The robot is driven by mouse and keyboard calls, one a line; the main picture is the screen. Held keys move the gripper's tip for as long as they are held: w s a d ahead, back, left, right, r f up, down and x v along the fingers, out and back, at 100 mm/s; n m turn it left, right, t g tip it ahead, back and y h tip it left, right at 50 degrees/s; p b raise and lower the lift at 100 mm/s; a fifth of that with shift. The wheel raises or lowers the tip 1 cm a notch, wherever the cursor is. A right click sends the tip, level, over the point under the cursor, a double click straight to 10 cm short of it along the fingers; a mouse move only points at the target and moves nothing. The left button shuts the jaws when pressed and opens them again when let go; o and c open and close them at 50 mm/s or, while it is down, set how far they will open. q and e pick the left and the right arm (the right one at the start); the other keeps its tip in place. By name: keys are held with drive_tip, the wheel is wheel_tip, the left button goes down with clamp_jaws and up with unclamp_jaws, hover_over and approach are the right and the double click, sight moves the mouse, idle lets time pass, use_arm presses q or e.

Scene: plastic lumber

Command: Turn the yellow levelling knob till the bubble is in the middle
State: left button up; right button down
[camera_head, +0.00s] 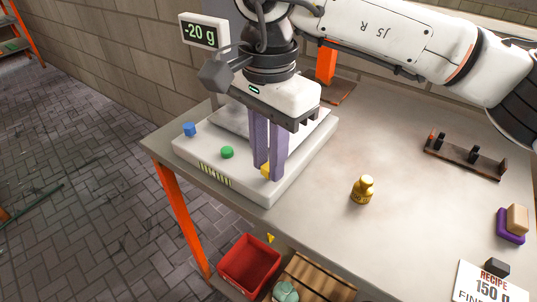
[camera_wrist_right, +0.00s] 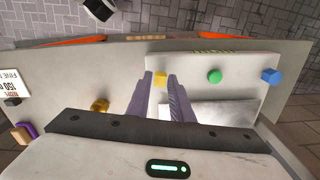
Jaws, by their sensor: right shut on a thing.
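The yellow levelling knob (camera_head: 265,171) is at the front right corner of a white scale (camera_head: 240,186), mostly hidden by my fingers. In the right wrist view the knob (camera_wrist_right: 160,78) sits between the fingertips. My right gripper (camera_head: 269,172) reaches down from above, its two purple fingers shut on the knob. A yellow-green strip with dark marks (camera_head: 214,175) lies on the scale's front edge; I cannot make out a bubble. A green knob (camera_head: 227,152) and a blue knob (camera_head: 190,129) stand left of the yellow one. My left gripper is out of view.
The scale's display (camera_head: 200,32) reads -20 g. A brass weight (camera_head: 363,189) stands on the table to the right. A small rack (camera_head: 466,156), a sponge-like block (camera_head: 511,225) and a recipe card (camera_head: 489,286) lie farther right. A red bin (camera_head: 249,265) is below the table edge.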

drive_tip(key=shift+r, duration=0.1)
drive_tip(key=c, duration=1.6)
unclamp_jaws()
drive_tip(key=shift+o, duration=0.2)
wheel_tip(320, 180, up, 10)
drive_tip(key=p, duration=0.1)
drive_tip(key=shift+r, duration=0.15)
